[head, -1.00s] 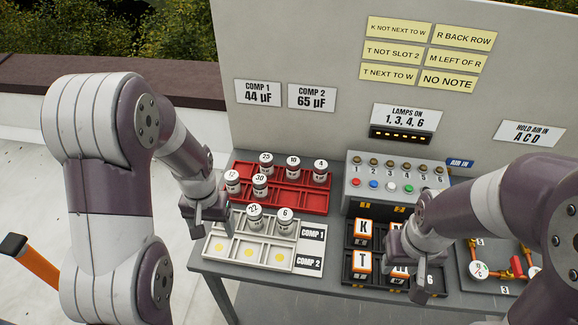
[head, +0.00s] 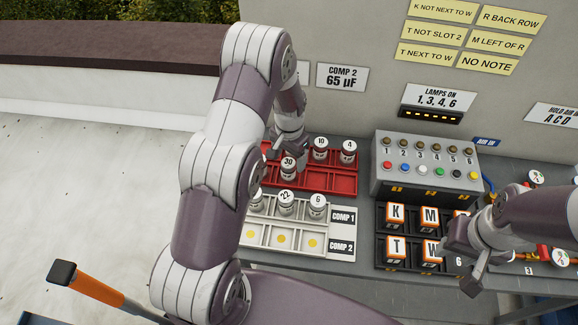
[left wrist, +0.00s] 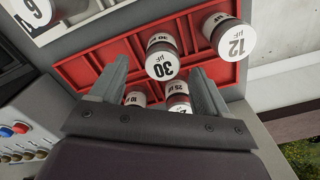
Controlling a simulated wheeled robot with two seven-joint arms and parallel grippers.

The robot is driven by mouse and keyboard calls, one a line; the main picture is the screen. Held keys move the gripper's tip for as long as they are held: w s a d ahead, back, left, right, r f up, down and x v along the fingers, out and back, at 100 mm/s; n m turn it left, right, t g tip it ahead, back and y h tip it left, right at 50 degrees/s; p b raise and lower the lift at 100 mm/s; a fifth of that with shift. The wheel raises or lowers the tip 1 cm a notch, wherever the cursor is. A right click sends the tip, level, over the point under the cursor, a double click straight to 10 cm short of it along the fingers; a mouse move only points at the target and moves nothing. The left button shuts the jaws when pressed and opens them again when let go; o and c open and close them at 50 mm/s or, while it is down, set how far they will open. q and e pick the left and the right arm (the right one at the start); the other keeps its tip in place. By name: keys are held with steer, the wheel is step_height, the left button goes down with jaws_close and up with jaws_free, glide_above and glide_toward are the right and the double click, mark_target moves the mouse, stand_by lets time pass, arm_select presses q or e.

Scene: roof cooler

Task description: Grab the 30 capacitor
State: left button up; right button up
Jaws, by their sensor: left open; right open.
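The 30 capacitor (head: 288,166), a white-topped cylinder with a dark red band, stands in the red tray (head: 340,184) at the back of the table. In the left wrist view the 30 capacitor (left wrist: 166,62) shows between the spread fingertips, with gaps at its sides. My left gripper (head: 289,145) is open just above and behind it in the head view; it also shows in the left wrist view (left wrist: 158,74). I cannot tell its exact height over the capacitor. My right gripper (head: 468,270) is open and empty, in front of the lettered blocks.
Near it stand the 12 capacitor (left wrist: 228,38), the 25 capacitor (left wrist: 179,92), the 10 capacitor (head: 320,146) and the 4 capacitor (head: 348,150). A white tray (head: 324,228) in front holds the 22 (head: 286,202) and 6 (head: 317,204) capacitors and another partly hidden. A button box (head: 425,165) is right.

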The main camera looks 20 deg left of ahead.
mark_target(289, 162)
arm_select(q)
step_height(289, 162, down, 5)
steer(key=shift+s+a+r+p, duration=0.1)
steer(key=shift+r+p, duration=0.05)
steer(key=shift+p, duration=1)
steer(key=shift+f, duration=0.25)
steer(key=c, duration=1.2)
steer(key=shift+r, duration=0.15)
